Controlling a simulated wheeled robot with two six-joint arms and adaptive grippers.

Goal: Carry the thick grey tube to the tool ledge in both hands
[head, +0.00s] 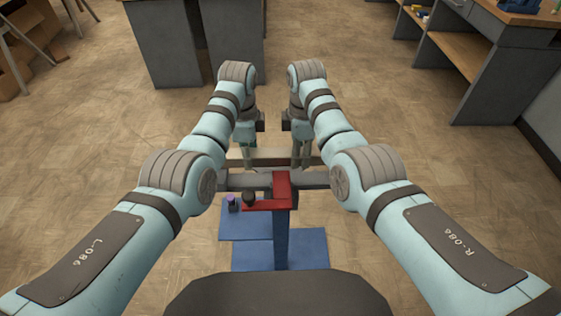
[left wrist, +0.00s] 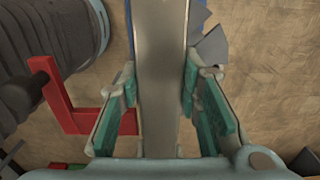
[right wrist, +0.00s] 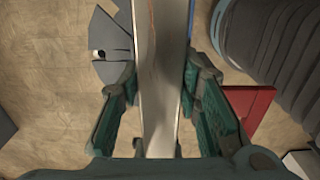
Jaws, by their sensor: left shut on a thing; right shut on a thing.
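The thick grey tube (head: 274,155) lies crosswise in front of me in the head view, at the far side of a blue stand. My left gripper (head: 247,157) is shut on it left of its middle. My right gripper (head: 302,157) is shut on it right of its middle. In the left wrist view, the tube (left wrist: 162,60) runs between the green finger pads. It also runs between the pads in the right wrist view (right wrist: 160,75). The fingers partly hide the tube. I cannot tell for sure which surface is the tool ledge.
A grey bench with a wooden shelf (head: 461,51) stands at the right. Grey cabinets (head: 165,45) stand at the back. The floor between is clear.

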